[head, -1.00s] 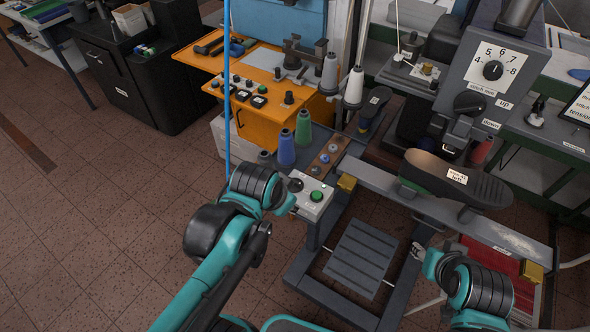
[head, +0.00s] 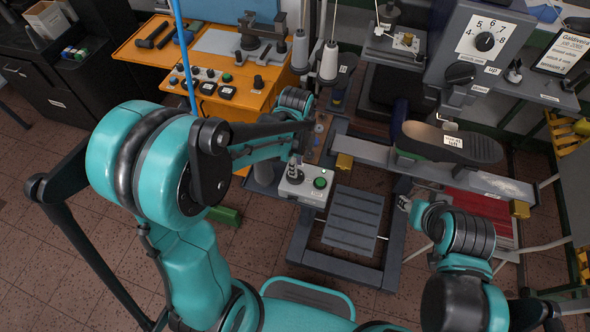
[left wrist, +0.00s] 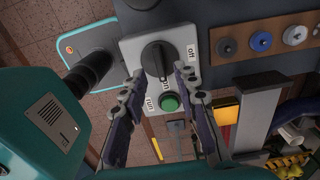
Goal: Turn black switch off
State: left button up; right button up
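The black switch (left wrist: 157,60) is a rotary knob with a raised bar, on a light grey control box (left wrist: 130,48). The bar lies roughly along the "on" label, and an "off" label (left wrist: 191,53) is to its right in the left wrist view. A green button (left wrist: 169,103) with a "run" label is below it. My left gripper (left wrist: 158,73) is open, its fingertips on either side of the knob's lower end; contact is unclear. In the head view the box (head: 316,199) shows under my left gripper (head: 296,167). My right gripper (head: 405,203) is beside the grey beam, its fingers too small to read.
An orange bench (head: 150,52) with tools and buttons is behind on the left. Thread cones (head: 329,62) stand behind the box. A grey treadle (head: 353,220) is below. Floor is clear at left.

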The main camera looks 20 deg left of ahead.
pick_arm(q)
jog(key=shift+f+b, duration=0.35)
jog(key=shift+f, duration=1.35)
jog(key=shift+a, duration=0.1)
grip_shut()
jog(key=shift+n, duration=0.3)
jog(key=n+b, duration=0.1)
jog(key=n, duration=0.2)
jog(key=shift+n, duration=0.3)
jog(key=n, duration=0.4)
jog(key=shift+n, duration=0.3)
jog(key=n+b, duration=0.1)
jog(key=n, duration=0.8)
